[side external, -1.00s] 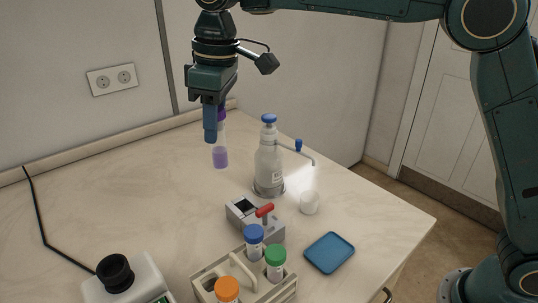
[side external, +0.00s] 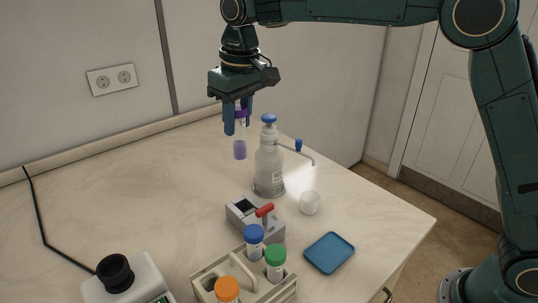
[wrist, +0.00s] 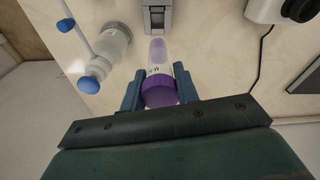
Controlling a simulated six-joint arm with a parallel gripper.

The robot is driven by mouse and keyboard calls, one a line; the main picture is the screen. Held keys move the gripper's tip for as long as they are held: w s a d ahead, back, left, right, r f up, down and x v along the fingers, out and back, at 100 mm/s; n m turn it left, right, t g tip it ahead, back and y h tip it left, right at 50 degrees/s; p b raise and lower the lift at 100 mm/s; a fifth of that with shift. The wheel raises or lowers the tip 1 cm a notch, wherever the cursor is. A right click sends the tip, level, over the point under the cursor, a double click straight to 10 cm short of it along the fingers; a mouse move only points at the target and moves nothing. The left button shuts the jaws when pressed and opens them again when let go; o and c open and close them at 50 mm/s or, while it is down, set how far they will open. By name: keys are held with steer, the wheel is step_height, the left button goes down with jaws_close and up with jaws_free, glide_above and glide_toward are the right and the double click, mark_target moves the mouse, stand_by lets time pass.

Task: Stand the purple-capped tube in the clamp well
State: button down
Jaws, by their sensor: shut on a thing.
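In the wrist view the purple cap (wrist: 159,90) is between the two blue fingers, with the clear tube body pointing away. The clamp well seems to be in the small grey block (side external: 243,208) with a dark square top and a red lever (side external: 264,210). The block stands nearer the camera than the tube. In the wrist view part of the grey block (wrist: 157,16) shows beyond the tube end.
A white cup (side external: 310,203), a blue tray (side external: 329,253) and a rack (side external: 250,290) with blue, green and orange-capped tubes are nearby. The table's left is mostly clear.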

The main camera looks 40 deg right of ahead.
mark_target(244, 138)
step_height(244, 138, down, 13)
stand_by(0.3)
steer(key=shift+f, duration=2.05)
steer(key=shift+f, duration=0.15)
steer(key=c, duration=1.1)
jaws_free()
steer(key=shift+o, duration=0.2)
steer(key=r, duration=0.4)
steer(key=s+r, duration=0.1)
steer(key=r, duration=0.7)
steer(key=shift+s+d+r, duration=0.1)
steer(key=shift+s, duration=0.1)
